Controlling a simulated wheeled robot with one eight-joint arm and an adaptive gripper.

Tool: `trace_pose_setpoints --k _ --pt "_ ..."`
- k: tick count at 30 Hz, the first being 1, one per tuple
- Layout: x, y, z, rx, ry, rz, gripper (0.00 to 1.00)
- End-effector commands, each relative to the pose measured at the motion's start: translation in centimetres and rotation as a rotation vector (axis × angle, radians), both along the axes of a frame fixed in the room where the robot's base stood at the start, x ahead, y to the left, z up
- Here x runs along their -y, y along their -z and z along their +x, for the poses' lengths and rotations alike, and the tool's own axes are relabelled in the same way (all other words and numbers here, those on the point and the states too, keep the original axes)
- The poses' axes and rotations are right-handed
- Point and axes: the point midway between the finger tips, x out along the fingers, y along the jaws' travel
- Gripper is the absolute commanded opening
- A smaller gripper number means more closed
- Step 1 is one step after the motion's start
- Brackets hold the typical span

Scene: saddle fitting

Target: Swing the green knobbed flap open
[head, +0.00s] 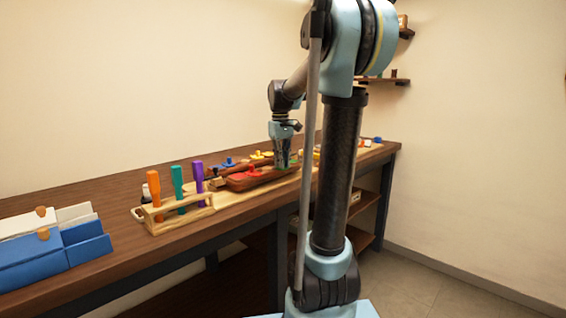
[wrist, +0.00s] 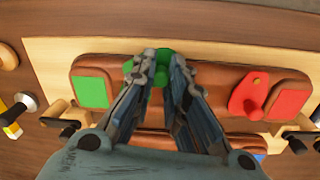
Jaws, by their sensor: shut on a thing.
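The green knobbed flap (wrist: 163,54) is at the top middle of the wrist view, on a reddish-brown padded block. Its knob sits between the fingertips of my gripper (wrist: 158,73), which is shut on it. The fingers hide much of the flap. A flat green patch (wrist: 92,92) shows on the block to the left, apart from the fingers. In the head view my gripper (head: 283,164) points down at the bench, and the green flap cannot be made out there.
A red knobbed flap (wrist: 246,96) and a red patch (wrist: 288,100) lie right of my gripper. A wooden rack (head: 170,219) with upright coloured handles and blue-and-white cases (head: 62,246) stand left on the bench (head: 118,262). Tools lie at the block's lower left.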

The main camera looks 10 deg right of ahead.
Motion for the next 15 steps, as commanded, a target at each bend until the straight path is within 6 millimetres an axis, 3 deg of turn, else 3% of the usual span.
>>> trace_pose_setpoints --k 5,6,8,15 --pt "0.31 -0.09 0.27 0.005 0.004 -0.006 0.00" --pt "0.32 -0.09 0.28 0.006 0.004 -0.006 0.20" --pt "0.29 -0.09 0.27 0.006 0.004 -0.006 0.34" --pt "0.15 -0.05 0.13 0.003 0.003 -0.003 0.35"
